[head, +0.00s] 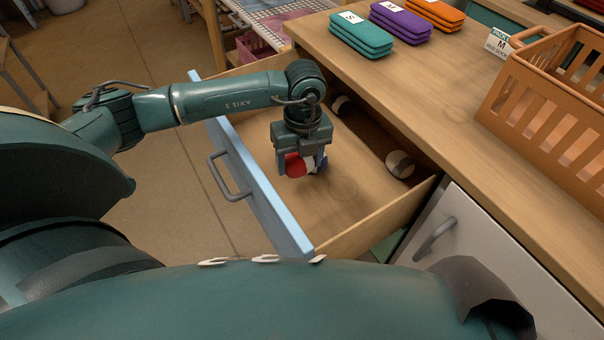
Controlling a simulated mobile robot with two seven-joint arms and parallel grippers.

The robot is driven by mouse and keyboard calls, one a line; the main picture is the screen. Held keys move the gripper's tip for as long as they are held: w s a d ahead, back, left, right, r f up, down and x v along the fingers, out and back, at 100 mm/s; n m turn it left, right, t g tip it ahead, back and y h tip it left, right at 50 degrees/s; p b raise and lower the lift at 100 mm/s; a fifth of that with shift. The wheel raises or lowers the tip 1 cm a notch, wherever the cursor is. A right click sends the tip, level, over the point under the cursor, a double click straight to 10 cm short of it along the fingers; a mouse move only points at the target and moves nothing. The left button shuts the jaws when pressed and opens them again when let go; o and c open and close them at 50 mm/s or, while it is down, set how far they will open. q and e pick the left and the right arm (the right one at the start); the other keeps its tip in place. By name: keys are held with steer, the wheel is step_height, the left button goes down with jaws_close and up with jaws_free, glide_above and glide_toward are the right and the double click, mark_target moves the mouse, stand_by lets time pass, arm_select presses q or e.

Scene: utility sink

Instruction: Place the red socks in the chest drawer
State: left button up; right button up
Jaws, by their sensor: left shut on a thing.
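The chest drawer (349,205) is pulled open below the wooden top. It has a bare wooden floor, and its light blue front (262,190) carries a grey handle. My left gripper (302,172) points down inside the drawer's outline and is shut on a small bundle, the red socks (294,165), with red, white and blue showing. The gripper's fingers hide part of the bundle. I cannot tell whether it touches the drawer floor. My right gripper is not in view.
A dark and white roll (400,164) and another dark roll (340,104) lie at the drawer's back. On the top are teal (361,36), purple (400,22) and orange (435,12) folded stacks, and an orange basket (545,110). The drawer's middle floor is clear.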

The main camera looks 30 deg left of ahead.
mark_target(300, 173)
arm_select(q)
step_height(300, 173, down, 5)
steer(key=shift+f+b, duration=0.15)
steer(key=shift+b, duration=0.35)
steer(key=shift+f, duration=0.2)
steer(key=o, duration=1)
steer(key=shift+c, duration=0.2)
steer(key=shift+r, duration=0.6)
steer(key=r, duration=0.3)
steer(key=r+p, duration=0.1)
steer(key=r, duration=0.3)
steer(key=r+p, duration=0.1)
steer(key=r, duration=0.3)
steer(key=shift+w+d+r, duration=0.15)
steer(key=shift+w+d, duration=0.1)
